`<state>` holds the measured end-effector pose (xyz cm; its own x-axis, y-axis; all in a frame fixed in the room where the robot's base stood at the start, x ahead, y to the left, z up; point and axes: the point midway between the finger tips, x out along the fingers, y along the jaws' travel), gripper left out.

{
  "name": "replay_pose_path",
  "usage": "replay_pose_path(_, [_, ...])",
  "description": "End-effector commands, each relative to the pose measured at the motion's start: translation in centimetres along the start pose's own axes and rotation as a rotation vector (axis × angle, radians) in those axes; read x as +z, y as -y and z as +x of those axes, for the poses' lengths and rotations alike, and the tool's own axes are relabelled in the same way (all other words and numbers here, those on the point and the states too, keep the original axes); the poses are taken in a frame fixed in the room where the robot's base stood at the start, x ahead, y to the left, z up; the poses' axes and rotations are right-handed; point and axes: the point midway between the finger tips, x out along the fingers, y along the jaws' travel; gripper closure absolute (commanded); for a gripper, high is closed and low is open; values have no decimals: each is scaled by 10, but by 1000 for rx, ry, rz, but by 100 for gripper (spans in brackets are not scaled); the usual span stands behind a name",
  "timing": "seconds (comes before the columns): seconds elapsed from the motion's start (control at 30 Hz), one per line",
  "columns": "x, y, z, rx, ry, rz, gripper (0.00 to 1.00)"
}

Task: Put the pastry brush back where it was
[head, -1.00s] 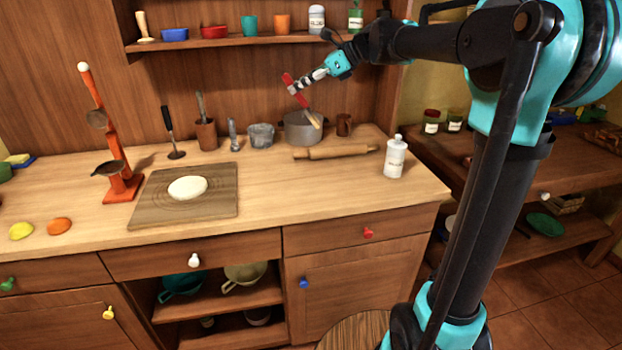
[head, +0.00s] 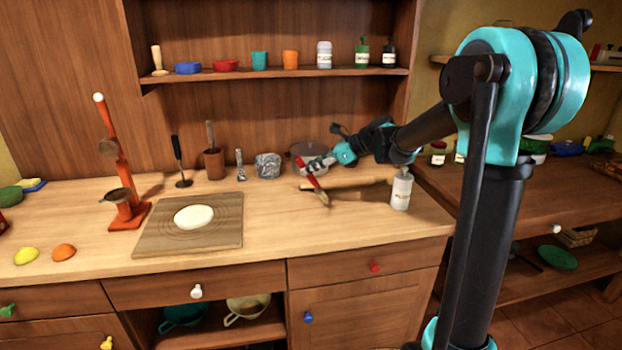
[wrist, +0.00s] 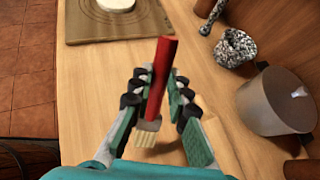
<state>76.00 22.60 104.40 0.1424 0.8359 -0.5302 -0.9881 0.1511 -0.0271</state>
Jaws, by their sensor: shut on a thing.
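The pastry brush (head: 311,180) has a red handle and pale bristles. In the head view it is tilted, handle up to the left and bristles down to the right, over the right part of the counter. My gripper (head: 318,166) is shut on its red handle. In the wrist view the red handle (wrist: 161,75) stands between the fingers of my gripper (wrist: 157,98), with the pale bristles below. Whether the bristles touch the counter I cannot tell.
A white bottle (head: 401,190) is to the right. A board with dough (head: 228,236) lies left; counter between is clear.

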Motion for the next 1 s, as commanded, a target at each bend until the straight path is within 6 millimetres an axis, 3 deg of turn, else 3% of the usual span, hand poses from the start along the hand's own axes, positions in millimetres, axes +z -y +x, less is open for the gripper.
replay_pose_path(0.23, [-27,-1,17,0,0,0,100])
replay_pose_path(0.67, [-32,-1,20,0,0,0,100])
replay_pose_path(0.7, [-32,-1,20,0,0,0,80])
replay_pose_path(0.83, [-32,-1,20,0,0,0,64])
replay_pose_path(1.0, [-32,-1,20,0,0,0,63])
